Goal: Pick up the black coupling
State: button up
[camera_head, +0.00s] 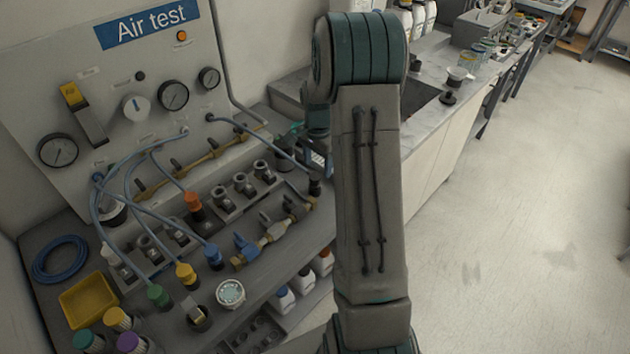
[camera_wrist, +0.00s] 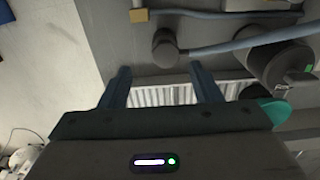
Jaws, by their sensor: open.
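The black coupling (camera_head: 314,186) is the dark cylinder on the end of a blue-grey hose, at the right end of the air test bench in the head view. In the wrist view the black coupling (camera_wrist: 165,47) lies just beyond the fingertips, roughly centred between them. My gripper (camera_wrist: 160,72) is open, with two dark fingers apart and nothing between them. In the head view my arm hides most of the gripper, and only a small part shows left of the arm, close to the coupling. I cannot tell the exact gap to the coupling.
The gauge panel (camera_head: 120,90) rises behind. A larger dark cylinder (camera_wrist: 282,65) is right of the coupling. Open floor (camera_head: 510,220) lies right.

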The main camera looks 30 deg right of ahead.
aim_at(315, 176)
jog(key=shift+w+a+f+p, duration=0.15)
jog(key=shift+f+p, duration=0.3)
jog(key=shift+f, duration=1.25)
jog(key=shift+w+a+f+p, duration=0.15)
jog(key=shift+f+p, duration=0.25)
jog(key=shift+f, duration=1.25)
jog(key=c, duration=1.1)
